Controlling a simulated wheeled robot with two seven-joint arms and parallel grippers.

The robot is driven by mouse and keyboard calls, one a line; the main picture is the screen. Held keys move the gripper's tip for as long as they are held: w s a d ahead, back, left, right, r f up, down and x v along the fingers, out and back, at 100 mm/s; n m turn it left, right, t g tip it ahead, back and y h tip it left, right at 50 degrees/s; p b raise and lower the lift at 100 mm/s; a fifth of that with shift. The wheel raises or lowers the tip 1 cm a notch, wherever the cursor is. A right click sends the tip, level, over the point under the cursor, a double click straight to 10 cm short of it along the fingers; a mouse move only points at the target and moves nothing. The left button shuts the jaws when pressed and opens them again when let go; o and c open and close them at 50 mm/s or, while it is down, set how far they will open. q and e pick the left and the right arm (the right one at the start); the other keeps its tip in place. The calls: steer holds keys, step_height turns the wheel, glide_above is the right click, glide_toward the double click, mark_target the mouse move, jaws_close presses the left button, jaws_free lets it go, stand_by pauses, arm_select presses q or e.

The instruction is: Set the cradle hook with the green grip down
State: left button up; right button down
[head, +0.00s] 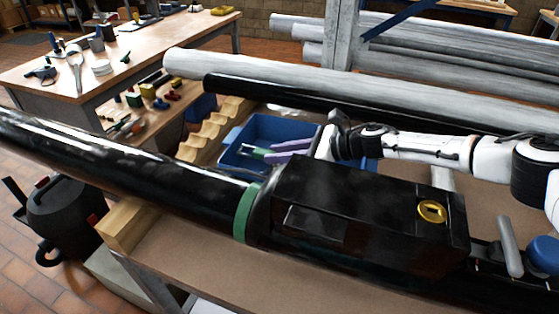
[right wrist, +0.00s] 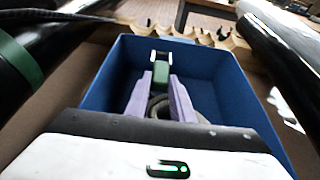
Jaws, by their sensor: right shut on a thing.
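My right gripper (head: 274,153) has purple fingers and reaches into a blue bin (head: 232,160) behind the black box-shaped housing. It is shut on the cradle hook, whose green grip (head: 257,150) sticks out past the fingertips. In the right wrist view the green grip (right wrist: 161,72) lies between the fingertips of the gripper (right wrist: 160,82), with a pale end piece beyond it. A dark curved part shows between the fingers below; I cannot tell whether it belongs to the hook. The blue bin (right wrist: 105,85) surrounds the fingers. Whether the hook touches the bin floor is hidden. My left gripper is not seen.
A long black mast (head: 120,160) with a green band (head: 245,212) crosses the front, joined to the black housing (head: 370,200) with a yellow ring. Grey poles (head: 300,72) lie behind the bin. A wooden slotted rack (head: 210,128) stands left of it. A tool-covered table (head: 125,62) is at back left.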

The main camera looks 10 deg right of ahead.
steer(key=shift+f, duration=1.1)
steer(key=shift+f, duration=0.2)
steer(key=c, duration=1.5)
jaws_free()
steer(key=shift+r, duration=0.1)
steer(key=shift+c, duration=0.2)
steer(key=shift+r, duration=0.25)
steer(key=v, duration=1.2)
steer(key=shift+f, duration=0.15)
steer(key=shift+w, duration=0.1)
